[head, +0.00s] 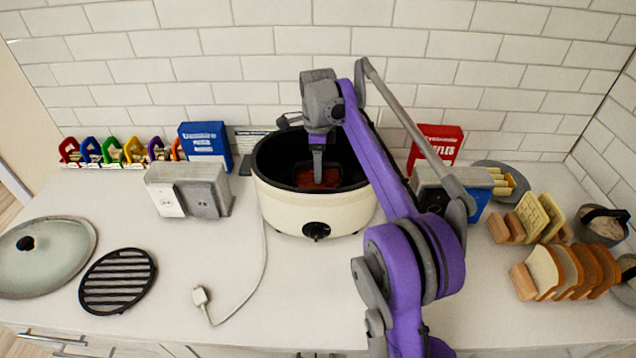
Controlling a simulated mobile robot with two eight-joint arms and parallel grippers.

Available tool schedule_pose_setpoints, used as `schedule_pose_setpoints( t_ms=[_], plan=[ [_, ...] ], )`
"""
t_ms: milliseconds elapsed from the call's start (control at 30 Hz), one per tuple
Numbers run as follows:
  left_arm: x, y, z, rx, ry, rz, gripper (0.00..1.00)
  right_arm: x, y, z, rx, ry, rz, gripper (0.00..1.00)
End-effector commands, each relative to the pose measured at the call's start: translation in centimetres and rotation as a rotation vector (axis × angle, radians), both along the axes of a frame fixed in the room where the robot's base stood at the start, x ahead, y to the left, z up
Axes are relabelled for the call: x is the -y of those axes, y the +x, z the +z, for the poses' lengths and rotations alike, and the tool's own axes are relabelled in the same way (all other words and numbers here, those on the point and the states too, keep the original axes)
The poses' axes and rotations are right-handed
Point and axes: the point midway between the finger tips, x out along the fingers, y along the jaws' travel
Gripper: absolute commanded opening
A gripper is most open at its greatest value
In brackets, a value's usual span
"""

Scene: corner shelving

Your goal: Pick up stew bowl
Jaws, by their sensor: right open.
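A cream slow cooker (300,208) with a black inside stands on the counter at the middle, against the tiled wall. Something reddish-brown (330,178) shows low inside it. It may be the stew bowl or its contents, but my gripper hides part of it and I cannot tell. My right gripper (318,178) points down into the cooker, just over or at the reddish thing; whether it touches is unclear. It is open. My left gripper is not in view.
A lid (48,262) and a black grill rack (118,281) lie at left. A toaster (188,190) stands left of the cooker. A cord with a plug (203,296) lies in front. Bread in a rack (567,271) is at right. My right arm covers the centre-right counter.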

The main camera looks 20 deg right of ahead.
Motion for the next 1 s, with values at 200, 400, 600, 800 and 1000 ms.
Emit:
schedule_pose_setpoints(
  t_ms=[200,400,600,800,1000],
  plan=[
    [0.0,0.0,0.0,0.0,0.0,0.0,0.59,0.0,-0.01,-0.18,0.0,0.0,0.0,0.57],
    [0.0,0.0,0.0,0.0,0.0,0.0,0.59,0.0,-0.01,-0.17,0.0,0.0,0.0,0.52],
    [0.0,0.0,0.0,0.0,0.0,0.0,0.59,0.0,-0.01,-0.17,0.0,0.0,0.0,0.16],
    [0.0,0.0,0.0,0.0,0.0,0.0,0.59,0.0,-0.01,-0.17,0.0,0.0,0.0,0.0],
    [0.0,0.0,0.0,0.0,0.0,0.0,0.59,0.0,-0.01,-0.17,0.0,0.0,0.0,0.0]
  ],
)
